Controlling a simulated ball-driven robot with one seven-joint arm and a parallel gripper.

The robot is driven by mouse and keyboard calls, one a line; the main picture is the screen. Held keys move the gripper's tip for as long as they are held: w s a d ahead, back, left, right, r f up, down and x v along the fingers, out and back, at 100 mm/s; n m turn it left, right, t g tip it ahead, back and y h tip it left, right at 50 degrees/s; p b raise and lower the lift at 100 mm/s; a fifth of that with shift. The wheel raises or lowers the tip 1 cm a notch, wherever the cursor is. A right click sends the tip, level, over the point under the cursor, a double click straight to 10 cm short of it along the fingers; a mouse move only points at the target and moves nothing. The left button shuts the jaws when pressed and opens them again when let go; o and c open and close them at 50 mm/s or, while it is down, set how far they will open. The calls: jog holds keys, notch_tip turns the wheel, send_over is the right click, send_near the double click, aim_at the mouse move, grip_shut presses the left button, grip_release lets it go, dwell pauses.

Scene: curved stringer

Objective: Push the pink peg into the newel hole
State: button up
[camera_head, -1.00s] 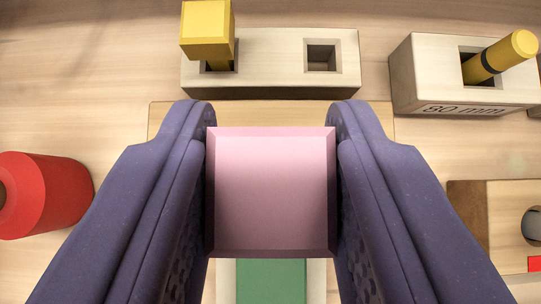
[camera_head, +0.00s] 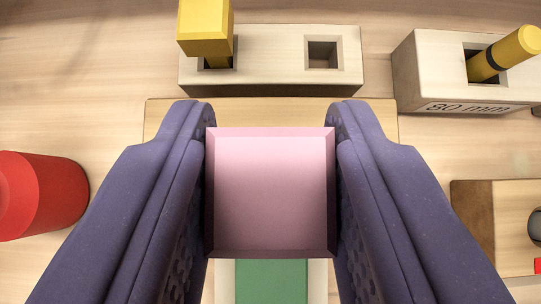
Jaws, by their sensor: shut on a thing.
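The pink peg (camera_head: 270,195) is a square-ended block in the middle of the view. My gripper (camera_head: 270,190) has its two purple fingers shut on it, one on the left side and one on the right. The peg's far end and whatever lies directly under it are hidden by its near face. A pale block (camera_head: 275,75) at the top has a square hole (camera_head: 322,54) that is empty and another with a yellow square peg (camera_head: 205,30) standing in it. I cannot tell which hole is the newel hole.
A pale block marked 80 mm (camera_head: 425,80) at upper right holds a tilted yellow round peg (camera_head: 505,52). A red cylinder (camera_head: 40,195) lies at left. A green piece (camera_head: 270,282) shows below the pink peg. A wooden board (camera_head: 500,230) is at right.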

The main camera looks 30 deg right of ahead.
jog(key=shift+f+b, duration=1.6)
jog(key=shift+f, duration=0.35)
jog(key=o, duration=1.1)
jog(key=p+v, duration=0.5)
jog(key=v, duration=0.2)
jog(key=shift+s+a+r, duration=0.15)
jog(key=shift+s+r, duration=0.1)
